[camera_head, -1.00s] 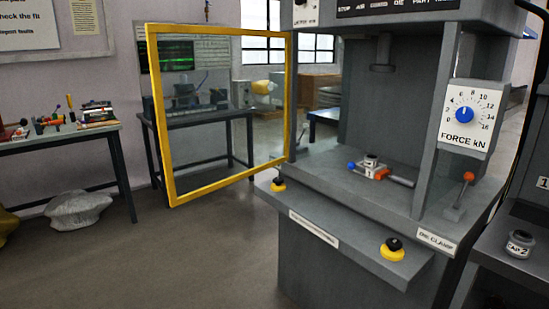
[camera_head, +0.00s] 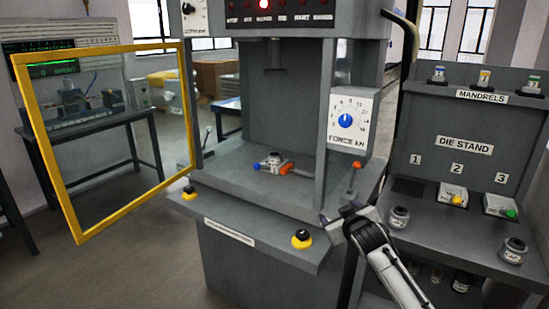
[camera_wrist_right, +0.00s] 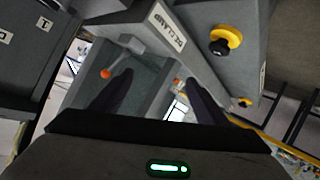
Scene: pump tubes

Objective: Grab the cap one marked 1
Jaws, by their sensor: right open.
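A small round grey piece with a dark top (camera_head: 274,157) sits on a die block with a blue knob on the press bed. It may be the cap marked 1, but its marking is too small to read now. My right gripper (camera_head: 340,212) is open and empty in front of the press, at its right front corner, apart from the die block. In the right wrist view its two dark fingers (camera_wrist_right: 155,100) are spread, with the press's orange-knobbed lever (camera_wrist_right: 122,60) beyond them. My left gripper is not in view.
The die stand (camera_head: 464,148) at right holds a cap (camera_head: 399,217), another cap (camera_head: 513,251), and dies with yellow and green knobs. The yellow-framed guard (camera_head: 120,145) is swung out at left. Yellow-based buttons (camera_head: 301,239) line the press's front ledge.

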